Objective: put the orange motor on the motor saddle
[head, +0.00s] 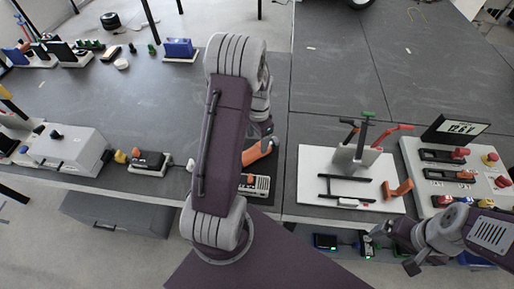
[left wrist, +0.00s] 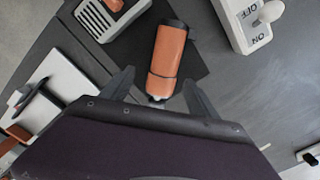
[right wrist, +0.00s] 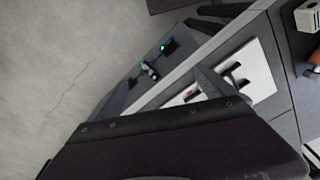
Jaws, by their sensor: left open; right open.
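The orange motor (left wrist: 168,52), a cylinder with a black end cap, lies on a dark mat in the left wrist view. In the head view the orange motor (head: 257,152) is partly hidden by my left arm. My left gripper (left wrist: 158,76) is open, its fingers on either side of the motor's near end, not closed on it. A white board (head: 310,165) carries a black frame, a grey upright block and an orange bracket (head: 399,190); I cannot tell which part is the saddle. My right gripper (head: 388,252) is open and empty near the table's front edge.
A small pale box with an orange part (left wrist: 98,20) lies beside the motor. A white ON/OFF switch box (left wrist: 236,25) stands on its other side. A panel with switches and a display (head: 455,130) stands right of the board. The table's back middle is clear.

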